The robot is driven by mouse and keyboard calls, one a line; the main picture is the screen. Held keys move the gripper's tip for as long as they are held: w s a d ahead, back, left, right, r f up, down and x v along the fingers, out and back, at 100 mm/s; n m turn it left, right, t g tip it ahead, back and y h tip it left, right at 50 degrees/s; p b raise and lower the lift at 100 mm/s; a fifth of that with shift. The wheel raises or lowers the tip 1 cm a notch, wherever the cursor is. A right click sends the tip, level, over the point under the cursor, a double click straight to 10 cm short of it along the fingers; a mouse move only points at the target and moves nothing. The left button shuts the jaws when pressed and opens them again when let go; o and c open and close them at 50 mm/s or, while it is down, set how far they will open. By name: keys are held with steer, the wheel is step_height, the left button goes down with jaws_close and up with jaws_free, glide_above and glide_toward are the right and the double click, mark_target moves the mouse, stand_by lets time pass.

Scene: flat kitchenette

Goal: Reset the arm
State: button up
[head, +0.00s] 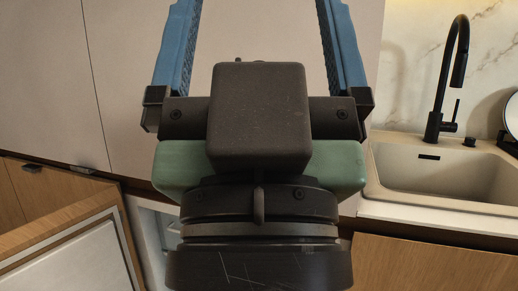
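My gripper (258,30) fills the middle of the head view, seen close up from behind. Its two blue fingers stand wide apart and point up out of the picture, so their tips are cut off at the top edge. The space between the visible parts of the fingers is empty, with only the pale cabinet front (130,70) behind it. My gripper's dark and green body hides the middle of the scene.
A beige sink (440,165) with a tall black faucet (447,85) is set in the counter at the right. Wooden fronts (430,265) lie below it. An open, white-lined door (70,255) juts in at the lower left, beside a partly hidden white interior (158,225).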

step_height(320, 180, up, 29)
steer(key=p, duration=2.7)
steer(key=shift+r, duration=0.15)
steer(key=shift+o, duration=0.4)
steer(key=shift+w+r, duration=0.1)
steer(key=shift+c, duration=0.3)
